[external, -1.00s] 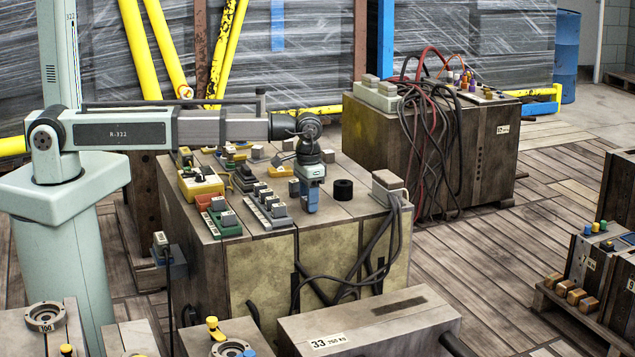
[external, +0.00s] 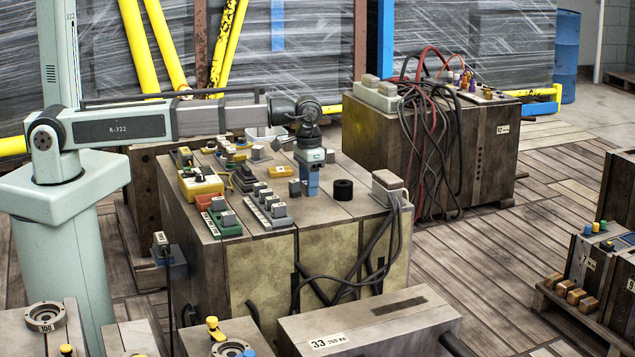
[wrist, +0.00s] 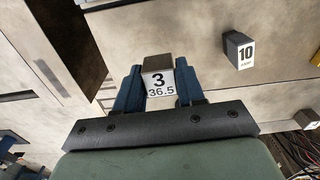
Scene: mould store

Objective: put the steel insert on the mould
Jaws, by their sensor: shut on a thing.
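My gripper (external: 312,188) is above the top of a large mould block (external: 330,225). In the wrist view, its two blue fingers (wrist: 160,76) are shut on a small grey steel insert (wrist: 156,63) with a white label reading 3 and 36.5. The insert is hard to make out in the external view, where the fingers hide it. A second small block (wrist: 238,48) labelled 10 stands apart, to the right of the fingers. A black cylinder (external: 343,190) stands to the right of my gripper on the same top.
Blocks and coloured trays (external: 222,217) crowd the left of the top. A cable connector box (external: 388,186) sits at its right corner. A lower block (external: 370,325) marked 33 stands in front. Another block (external: 440,150) with hanging cables stands behind right.

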